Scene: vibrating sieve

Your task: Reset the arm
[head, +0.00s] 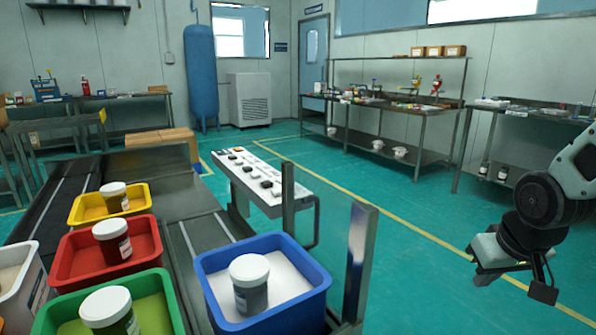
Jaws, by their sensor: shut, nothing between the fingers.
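My arm is at the right edge of the head view, bent with its dark wrist hanging down. My gripper (503,268) is at the lower end of that wrist, over the open green floor. It is shut and holds nothing. It is well to the right of the trays and apart from everything around it. The fingertips are small and partly hidden in this view.
A blue tray (204,276) holds a white-lidded jar, at the bench's near right. Yellow (143,191), red (60,262) and green (168,293) trays stand left, each with a jar. A clear panel edge (359,262) rises beside the blue tray. Workbenches line the back wall.

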